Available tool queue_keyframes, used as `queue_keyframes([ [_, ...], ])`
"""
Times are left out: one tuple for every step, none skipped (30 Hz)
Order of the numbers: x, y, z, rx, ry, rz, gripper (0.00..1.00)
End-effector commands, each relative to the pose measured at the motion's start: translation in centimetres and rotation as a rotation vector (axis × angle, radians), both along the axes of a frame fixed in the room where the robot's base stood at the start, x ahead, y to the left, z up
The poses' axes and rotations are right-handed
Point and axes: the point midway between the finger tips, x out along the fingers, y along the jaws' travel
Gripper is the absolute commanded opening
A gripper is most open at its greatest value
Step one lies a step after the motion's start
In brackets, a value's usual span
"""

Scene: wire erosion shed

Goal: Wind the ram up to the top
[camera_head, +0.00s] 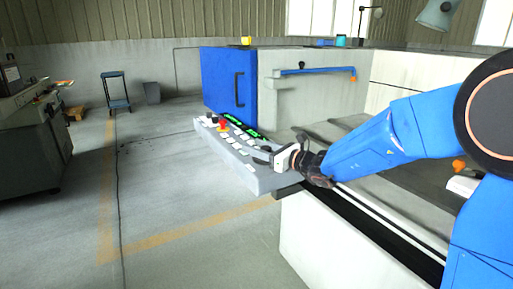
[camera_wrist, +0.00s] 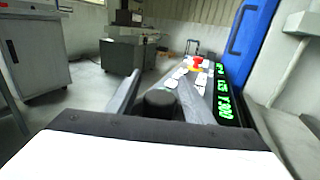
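A grey control panel (camera_head: 262,180) sticks out from the front of a large machine. It carries a red button (camera_head: 223,125) on a yellow base, white keys and green number readouts (camera_wrist: 222,92). My gripper (camera_head: 268,155) is low over the panel's near end. In the wrist view, a round black knob (camera_wrist: 160,102) stands between my two grey fingers. The fingers are spread, with a gap showing at the left of the knob; contact on the right is unclear. The knob's lower part is hidden by the gripper body. I cannot make out the ram in either view.
A blue door (camera_head: 222,80) with a handle stands behind the panel. A blue bar (camera_head: 315,70) with an orange end is on the machine wall. A grey machine (camera_head: 28,140) is at far left, with a small stand (camera_head: 116,90) beyond. The floor left of the panel is clear.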

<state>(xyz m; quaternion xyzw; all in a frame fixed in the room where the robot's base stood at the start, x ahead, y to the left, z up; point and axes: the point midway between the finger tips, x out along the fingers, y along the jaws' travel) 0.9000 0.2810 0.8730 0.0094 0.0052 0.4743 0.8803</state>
Motion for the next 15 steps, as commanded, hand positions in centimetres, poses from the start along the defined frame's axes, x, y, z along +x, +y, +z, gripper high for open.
queue_keyframes([
  [-0.01,-0.01,0.00,0.000,0.000,0.000,0.35],
  [-0.01,-0.01,0.00,0.000,0.000,0.000,0.28],
  [-0.01,-0.02,0.00,0.000,0.000,0.000,0.19],
  [-0.01,-0.02,0.00,0.000,0.000,0.000,0.12],
  [-0.01,-0.02,0.01,0.000,0.000,0.000,0.06],
  [-0.01,-0.02,0.01,0.000,0.000,0.000,0.06],
  [-0.01,-0.02,0.01,0.000,0.000,0.000,0.06],
  [-0.01,-0.02,0.01,0.000,0.000,0.000,0.06],
  [-0.01,-0.02,0.01,0.000,0.000,0.001,0.06],
  [-0.01,-0.02,0.01,0.000,0.000,0.003,0.06],
  [-0.01,-0.03,0.00,0.001,0.001,0.005,0.06],
  [-0.02,-0.03,0.00,0.001,0.001,0.010,0.06],
  [-0.03,-0.01,0.00,0.001,0.001,0.016,0.06],
  [-0.07,0.00,-0.01,0.000,0.000,0.024,0.06],
  [-0.10,0.02,0.00,0.001,0.000,0.035,0.06],
])
